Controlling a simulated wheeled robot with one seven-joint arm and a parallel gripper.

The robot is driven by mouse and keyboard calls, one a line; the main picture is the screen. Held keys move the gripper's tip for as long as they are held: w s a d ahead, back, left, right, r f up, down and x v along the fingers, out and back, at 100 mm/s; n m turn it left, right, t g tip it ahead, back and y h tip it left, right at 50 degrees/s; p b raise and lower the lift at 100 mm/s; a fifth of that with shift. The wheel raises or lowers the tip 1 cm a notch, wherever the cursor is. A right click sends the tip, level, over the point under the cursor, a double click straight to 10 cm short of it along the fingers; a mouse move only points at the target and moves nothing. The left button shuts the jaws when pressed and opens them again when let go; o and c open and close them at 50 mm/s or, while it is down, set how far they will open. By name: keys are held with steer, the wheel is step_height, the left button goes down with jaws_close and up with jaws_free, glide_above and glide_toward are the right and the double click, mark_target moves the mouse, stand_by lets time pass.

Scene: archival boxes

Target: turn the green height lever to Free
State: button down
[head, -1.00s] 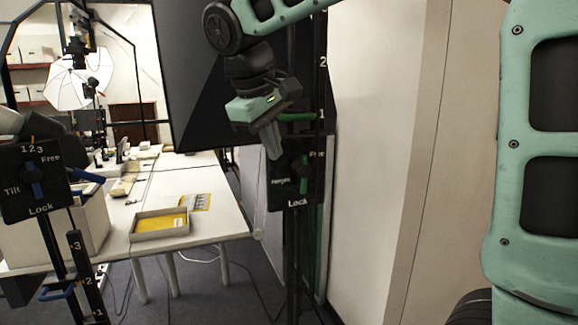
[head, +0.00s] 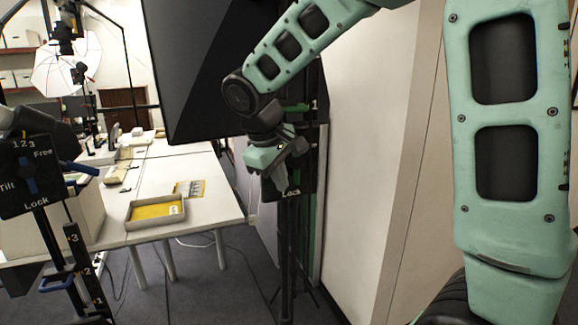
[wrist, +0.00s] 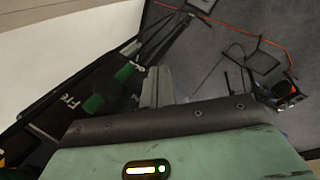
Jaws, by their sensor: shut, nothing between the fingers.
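The black panel (head: 307,180) of the green height lever stands on a dark post in the head view. My gripper (head: 281,184) is in front of it, fingers pointing down, and hides the lever there. In the wrist view the panel lies at the left with part of the word Free (wrist: 68,102) showing. Green parts of the lever (wrist: 125,72) show on either side of a dark hub, close to the left of my gripper fingers (wrist: 156,88). The fingers are shut and empty. I cannot tell whether they touch the lever.
A second panel with a blue lever (head: 30,175) stands at the left. A white table (head: 205,170) holds a tray with a yellow sheet (head: 155,212). A large black softbox (head: 200,75) hangs behind my arm. A pale wall (head: 365,150) is close on the right.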

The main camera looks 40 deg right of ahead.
mark_target(295, 165)
steer(key=shift+w+d+r+p, duration=0.1)
steer(key=shift+w+d+p, duration=0.2)
steer(key=shift+d, duration=0.5)
steer(key=shift+w+d+r+p, duration=0.1)
steer(key=shift+w+d+p, duration=0.15)
steer(key=shift+d, duration=0.5)
steer(key=shift+f, duration=0.15)
